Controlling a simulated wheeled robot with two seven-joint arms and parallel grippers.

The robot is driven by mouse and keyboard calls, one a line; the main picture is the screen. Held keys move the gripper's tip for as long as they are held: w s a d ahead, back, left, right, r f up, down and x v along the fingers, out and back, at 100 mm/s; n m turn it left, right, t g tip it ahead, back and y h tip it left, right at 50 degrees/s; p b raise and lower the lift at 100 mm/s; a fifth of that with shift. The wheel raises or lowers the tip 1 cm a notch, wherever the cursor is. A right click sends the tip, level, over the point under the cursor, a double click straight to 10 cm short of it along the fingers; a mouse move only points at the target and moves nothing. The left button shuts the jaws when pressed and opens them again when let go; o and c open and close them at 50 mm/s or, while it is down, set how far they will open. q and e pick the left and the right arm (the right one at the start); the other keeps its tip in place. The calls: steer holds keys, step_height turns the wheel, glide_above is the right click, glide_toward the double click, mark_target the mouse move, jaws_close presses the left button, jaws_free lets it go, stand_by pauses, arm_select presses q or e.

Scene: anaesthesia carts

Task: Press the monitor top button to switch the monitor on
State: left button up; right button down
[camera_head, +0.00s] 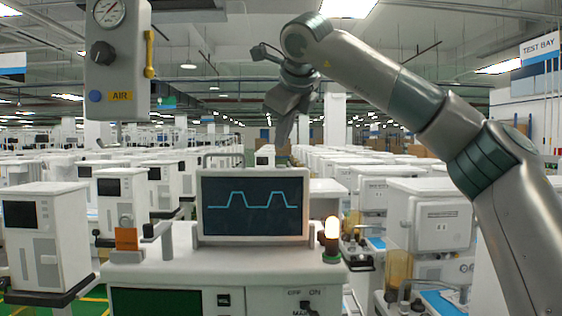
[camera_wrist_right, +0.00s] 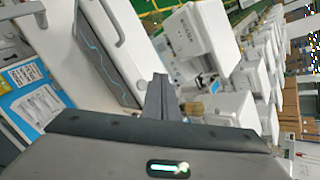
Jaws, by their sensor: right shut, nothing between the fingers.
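The monitor (camera_head: 252,206) stands on top of the white anaesthesia cart (camera_head: 185,270). Its dark screen shows a light-blue waveform. A grey handle rises at the top left of the monitor; I cannot make out a top button. My left gripper is not in view.
A grey AIR gauge panel (camera_head: 118,65) hangs at upper left. Rows of white carts (camera_head: 430,215) fill the background.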

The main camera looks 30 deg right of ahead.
step_height(320, 180, up, 3)
steer(key=shift+f+p, duration=0.15)
steer(key=shift+p, duration=0.65)
stand_by(0.4)
